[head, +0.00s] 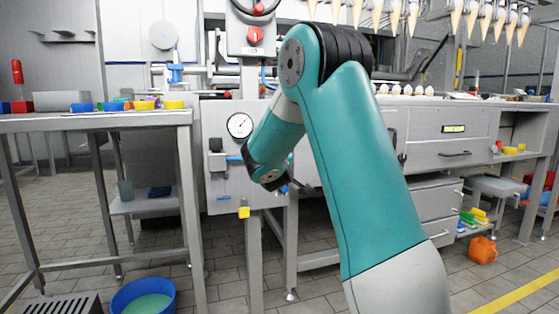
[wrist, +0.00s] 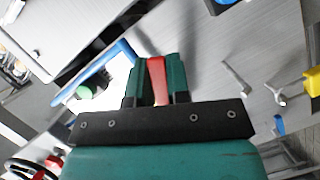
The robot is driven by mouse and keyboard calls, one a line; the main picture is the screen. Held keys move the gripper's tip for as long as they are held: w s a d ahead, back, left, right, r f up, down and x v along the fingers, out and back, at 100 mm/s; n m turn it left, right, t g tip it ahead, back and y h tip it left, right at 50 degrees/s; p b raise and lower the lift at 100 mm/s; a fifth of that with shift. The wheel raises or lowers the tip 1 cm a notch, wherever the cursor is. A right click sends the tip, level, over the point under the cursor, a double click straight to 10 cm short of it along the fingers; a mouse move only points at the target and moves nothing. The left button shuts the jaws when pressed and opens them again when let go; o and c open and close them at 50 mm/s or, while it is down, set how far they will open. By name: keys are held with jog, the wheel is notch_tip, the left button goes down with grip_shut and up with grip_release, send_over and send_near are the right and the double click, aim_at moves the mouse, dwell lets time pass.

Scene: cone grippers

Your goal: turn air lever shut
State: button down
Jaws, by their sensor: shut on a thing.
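In the wrist view, my gripper (wrist: 155,68) is shut on a narrow red piece, which looks like the red air lever (wrist: 157,82). The lever stands between the two dark green fingers, and its far end and pivot are hard to make out. In the head view, my teal arm reaches to the grey panel (head: 222,178) below a round gauge (head: 239,125). There my wrist hides the fingers and the lever, so the lever's angle to its pipe cannot be told.
A blue bar (wrist: 104,72) and a green round part (wrist: 86,92) lie left of the fingers. A yellow knob (head: 244,212) sits at the panel's lower edge. A table (head: 100,122) with coloured parts stands left. A blue tub (head: 143,297) is on the floor.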

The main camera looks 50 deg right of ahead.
jog(key=shift+w+a+f+m+y+p, duration=0.1)
jog(key=shift+a+f+m+y+p, duration=0.1)
jog(key=shift+m+y+p, duration=0.3)
jog(key=shift+a+f+m+y+p, duration=0.1)
jog(key=shift+f+m+y, duration=0.1)
jog(key=shift+m, duration=0.5)
jog(key=shift+w+a+f+m+t+y+p, duration=0.4)
jog(key=shift+m+y, duration=0.3)
jog(key=shift+m, duration=0.45)
jog(key=shift+w+a+f+m+t+y+p, duration=0.1)
jog(key=shift+w+a+f+m+y+p, duration=0.2)
jog(key=shift+a+m+y, duration=0.6)
jog(key=shift+w+a+f+m+t+y+p, duration=0.2)
jog(key=shift+m+y+p, duration=0.3)
jog(key=shift+m, duration=0.85)
jog(key=shift+w, duration=0.1)
jog(key=c, duration=1.1)
grip_release()
